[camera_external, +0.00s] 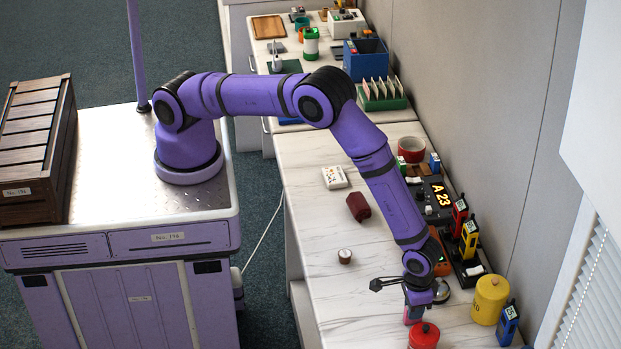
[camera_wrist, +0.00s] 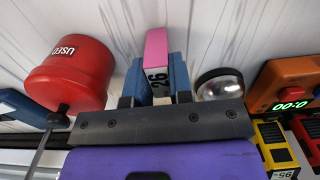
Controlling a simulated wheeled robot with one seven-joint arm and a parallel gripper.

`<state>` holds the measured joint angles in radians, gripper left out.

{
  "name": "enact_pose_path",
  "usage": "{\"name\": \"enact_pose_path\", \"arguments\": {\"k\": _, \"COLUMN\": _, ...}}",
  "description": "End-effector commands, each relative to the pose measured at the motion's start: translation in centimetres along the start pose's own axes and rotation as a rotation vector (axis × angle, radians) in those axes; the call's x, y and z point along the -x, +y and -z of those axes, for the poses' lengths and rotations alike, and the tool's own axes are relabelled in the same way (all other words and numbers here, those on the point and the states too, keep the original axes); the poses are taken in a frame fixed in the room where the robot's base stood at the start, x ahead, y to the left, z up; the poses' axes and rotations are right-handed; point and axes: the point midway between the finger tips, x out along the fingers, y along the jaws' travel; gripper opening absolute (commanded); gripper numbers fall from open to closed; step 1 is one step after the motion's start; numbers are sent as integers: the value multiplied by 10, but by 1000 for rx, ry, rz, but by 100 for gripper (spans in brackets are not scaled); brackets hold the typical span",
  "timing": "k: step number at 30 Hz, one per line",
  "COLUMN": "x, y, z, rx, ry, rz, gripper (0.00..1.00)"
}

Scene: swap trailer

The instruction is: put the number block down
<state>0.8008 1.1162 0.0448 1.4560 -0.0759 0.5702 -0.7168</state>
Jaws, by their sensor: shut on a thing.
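In the external view my gripper (camera_external: 414,302) points down over the right-hand counter (camera_external: 345,290), just behind a red canister. Only a small part of the block shows there, low between the fingers. I cannot tell whether its underside touches the counter.
A red canister (camera_wrist: 75,75) marked USED stands close left of the block in the wrist view. A silver dome (camera_wrist: 219,85) and an orange timer (camera_wrist: 288,85) are to the right. A yellow canister (camera_external: 490,299) and blue handset (camera_external: 508,323) stand near the wall. The counter's left side is mostly clear.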

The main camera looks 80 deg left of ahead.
Motion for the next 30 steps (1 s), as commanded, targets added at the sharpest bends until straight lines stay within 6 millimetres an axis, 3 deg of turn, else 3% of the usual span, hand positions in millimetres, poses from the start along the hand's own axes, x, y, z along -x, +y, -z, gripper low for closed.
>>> {"name": "enact_pose_path", "arguments": {"k": 8, "x": -3, "y": 0, "z": 0, "rx": 0, "ry": 0, "rz": 0, "gripper": 0}}
{"name": "enact_pose_path", "arguments": {"k": 9, "x": -2, "y": 0, "z": 0, "rx": 0, "ry": 0, "rz": 0, "gripper": 30}}
{"name": "enact_pose_path", "arguments": {"k": 12, "x": -2, "y": 0, "z": 0, "rx": 0, "ry": 0, "rz": 0, "gripper": 46}}
{"name": "enact_pose_path", "arguments": {"k": 23, "x": 5, "y": 0, "z": 0, "rx": 0, "ry": 0, "rz": 0, "gripper": 46}}
{"name": "enact_pose_path", "arguments": {"k": 30, "x": 45, "y": 0, "z": 1, "rx": 0, "ry": 2, "rz": -2, "gripper": 46}}
